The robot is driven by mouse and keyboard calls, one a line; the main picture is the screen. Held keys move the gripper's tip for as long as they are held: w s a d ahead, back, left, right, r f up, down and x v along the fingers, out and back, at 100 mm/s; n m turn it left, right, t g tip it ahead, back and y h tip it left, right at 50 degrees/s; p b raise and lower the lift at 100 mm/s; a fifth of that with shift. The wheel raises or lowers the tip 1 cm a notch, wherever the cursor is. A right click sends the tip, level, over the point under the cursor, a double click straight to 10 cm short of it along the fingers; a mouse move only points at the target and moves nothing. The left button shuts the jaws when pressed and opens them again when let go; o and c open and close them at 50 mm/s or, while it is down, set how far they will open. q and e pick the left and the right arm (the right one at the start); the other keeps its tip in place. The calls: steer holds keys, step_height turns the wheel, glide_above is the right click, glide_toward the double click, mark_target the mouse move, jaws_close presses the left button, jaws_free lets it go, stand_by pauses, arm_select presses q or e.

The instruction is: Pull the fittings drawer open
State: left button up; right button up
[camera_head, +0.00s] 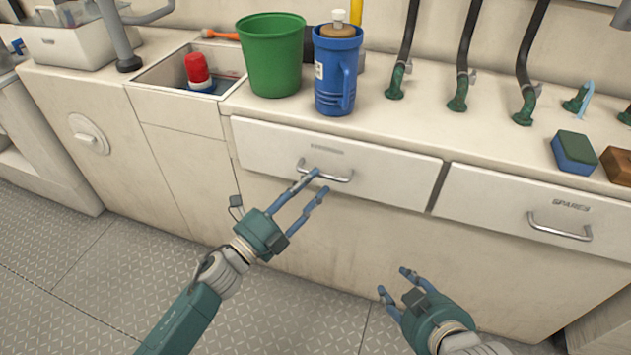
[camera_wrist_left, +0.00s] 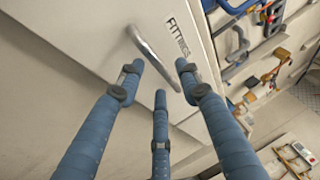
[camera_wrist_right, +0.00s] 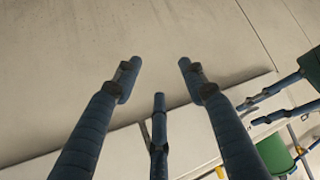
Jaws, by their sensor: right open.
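The fittings drawer (camera_head: 270,150) is the left white drawer front under the counter and looks shut or nearly so. Its label shows in the left wrist view, on the drawer front (camera_wrist_left: 190,65). Its curved metal handle (camera_head: 340,179) also shows in the left wrist view (camera_wrist_left: 150,50). My left gripper (camera_head: 316,182) is at the handle with its fingers apart. The handle lies in the gap between the fingertips; I cannot tell whether they touch it. My right gripper (camera_head: 392,280) is open and empty, lower and to the right, in front of the cabinet.
The spares drawer (camera_head: 500,205) is to the right, with its own handle (camera_head: 560,228). On the counter stand a green bucket (camera_head: 272,60), a blue canister (camera_head: 334,85) and a sponge (camera_head: 573,155). Hoses rise behind. The grey floor (camera_head: 130,270) in front is clear.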

arm_select(q)
steer(key=shift+x, duration=1)
arm_select(e)
steer(key=shift+w+a+r+t, duration=0.2)
steer(key=shift+w+r+t, duration=0.1)
steer(key=shift+w+r, duration=0.2)
arm_select(q)
steer(key=shift+c, duration=0.3)
jaws_close()
steer(key=shift+s, duration=0.15)
